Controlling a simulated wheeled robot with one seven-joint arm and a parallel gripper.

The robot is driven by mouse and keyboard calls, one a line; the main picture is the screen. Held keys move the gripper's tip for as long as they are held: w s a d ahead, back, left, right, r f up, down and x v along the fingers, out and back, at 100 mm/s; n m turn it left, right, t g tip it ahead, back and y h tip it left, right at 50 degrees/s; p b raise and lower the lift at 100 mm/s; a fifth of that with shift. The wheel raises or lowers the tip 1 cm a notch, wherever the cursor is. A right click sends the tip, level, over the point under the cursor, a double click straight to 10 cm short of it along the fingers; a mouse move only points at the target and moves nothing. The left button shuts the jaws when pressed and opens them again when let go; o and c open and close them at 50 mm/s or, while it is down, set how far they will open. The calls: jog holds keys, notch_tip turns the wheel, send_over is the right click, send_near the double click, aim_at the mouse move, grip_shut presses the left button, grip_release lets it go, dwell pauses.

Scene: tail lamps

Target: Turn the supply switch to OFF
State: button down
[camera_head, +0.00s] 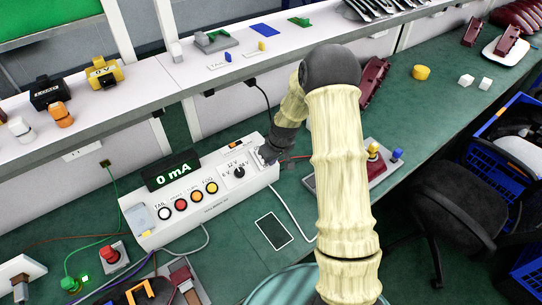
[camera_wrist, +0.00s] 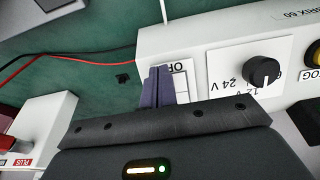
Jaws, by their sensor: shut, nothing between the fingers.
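The white supply box (camera_head: 205,190) stands on the green bench, its display (camera_head: 172,170) reading 0 mA. Its supply switch shows in the wrist view as a white plate (camera_wrist: 182,78) with the letters OF legible, the rest of the label hidden. My gripper (camera_head: 268,154) is at the right end of the box's face. In the wrist view its fingers (camera_wrist: 157,76) are together and empty, right over the left part of the switch plate, and hide part of it. I cannot tell whether they touch it, or which way the switch is set.
A black voltage knob (camera_wrist: 262,72) sits beside the switch plate, near the 24 V and 12 V marks. Several coloured round buttons (camera_head: 196,196) line the box. Red and black wires (camera_wrist: 60,58) run behind. A dark red lamp base (camera_head: 376,168) stands right of my arm.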

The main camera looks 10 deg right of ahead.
jog(key=shift+r+p, duration=0.55)
jog(key=shift+r, duration=0.15)
jog(key=s+d+r, duration=0.2)
jog(key=s+r, duration=0.4)
jog(key=r, duration=0.5)
jog(key=shift+s+d+r, duration=0.35)
jog(key=shift+s+d, duration=0.05)
jog(key=shift+s+d, duration=0.1)
jog(key=shift+a, duration=0.2)
